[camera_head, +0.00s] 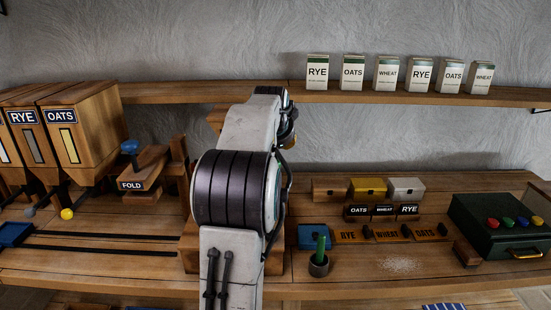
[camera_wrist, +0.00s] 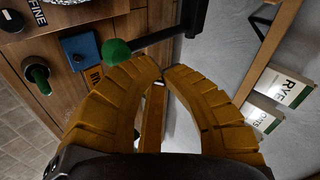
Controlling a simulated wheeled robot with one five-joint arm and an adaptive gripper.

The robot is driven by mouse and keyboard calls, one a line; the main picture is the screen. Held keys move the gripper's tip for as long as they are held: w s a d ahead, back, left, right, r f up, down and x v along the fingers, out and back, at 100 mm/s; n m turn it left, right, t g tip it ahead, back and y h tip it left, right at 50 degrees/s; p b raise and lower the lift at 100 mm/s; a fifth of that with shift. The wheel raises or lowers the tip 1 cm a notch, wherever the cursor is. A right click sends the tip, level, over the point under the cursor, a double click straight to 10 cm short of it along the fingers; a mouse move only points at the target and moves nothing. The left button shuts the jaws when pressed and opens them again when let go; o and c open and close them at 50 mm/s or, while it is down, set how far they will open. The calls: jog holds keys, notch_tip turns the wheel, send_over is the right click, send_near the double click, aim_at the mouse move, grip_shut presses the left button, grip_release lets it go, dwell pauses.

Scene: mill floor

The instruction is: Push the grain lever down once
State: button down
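A lever with a round green knob (camera_wrist: 117,52) shows in the wrist view. Its dark rod runs right to a dark upright post (camera_wrist: 196,15). I take this for the grain lever; no label shows on it, and in the head view my arm hides that area. My gripper (camera_wrist: 163,74) has orange-brown segmented fingers, with tips close together and apparently meeting. Nothing shows held between them. In the picture the knob is just left of the left finger, and I cannot tell whether they touch. In the head view my gripper is mostly hidden behind my arm.
Left are grain hoppers labelled RYE (camera_head: 32,135) and OATS (camera_head: 85,127), and a FOLD press (camera_head: 143,170). Right are a green-handled tool in a cup (camera_head: 319,262), small boxes (camera_head: 367,188) and a dark green case (camera_head: 500,224). Cartons stand on the shelf (camera_head: 215,93).

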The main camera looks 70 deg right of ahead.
jog(key=shift+r+p, duration=1.8)
jog(key=shift+r, duration=0.35)
